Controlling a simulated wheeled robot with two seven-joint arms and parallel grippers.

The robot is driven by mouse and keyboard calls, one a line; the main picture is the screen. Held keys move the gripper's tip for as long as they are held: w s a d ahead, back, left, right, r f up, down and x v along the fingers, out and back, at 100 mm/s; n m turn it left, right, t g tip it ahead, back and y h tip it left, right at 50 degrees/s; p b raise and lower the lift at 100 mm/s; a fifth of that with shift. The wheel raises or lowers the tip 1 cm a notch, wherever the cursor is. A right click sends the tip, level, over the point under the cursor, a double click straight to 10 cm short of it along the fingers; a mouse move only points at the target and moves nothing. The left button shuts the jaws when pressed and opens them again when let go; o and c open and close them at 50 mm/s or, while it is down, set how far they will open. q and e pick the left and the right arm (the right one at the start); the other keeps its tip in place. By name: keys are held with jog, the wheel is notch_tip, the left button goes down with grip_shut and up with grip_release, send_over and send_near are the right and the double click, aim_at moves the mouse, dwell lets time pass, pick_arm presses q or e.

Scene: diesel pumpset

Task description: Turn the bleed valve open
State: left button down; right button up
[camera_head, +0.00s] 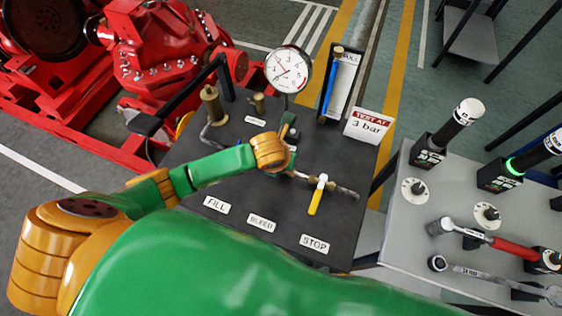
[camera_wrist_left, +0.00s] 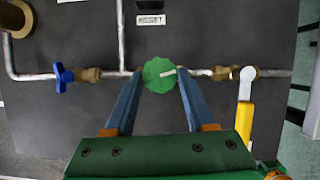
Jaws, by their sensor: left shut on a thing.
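My right gripper is not in view.
A blue valve handle (camera_wrist_left: 64,77) is left of the knob and a yellow-handled lever (camera_wrist_left: 245,105) right of it. A grey tool table (camera_head: 390,225) is at right.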

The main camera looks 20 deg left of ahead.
pick_arm(q)
jog(key=shift+n+b, duration=0.3)
jog(key=shift+n, duration=0.2)
jog(key=shift+c, duration=1.2)
grip_release()
jog(key=v, duration=0.7)
jog(key=shift+d, duration=0.2)
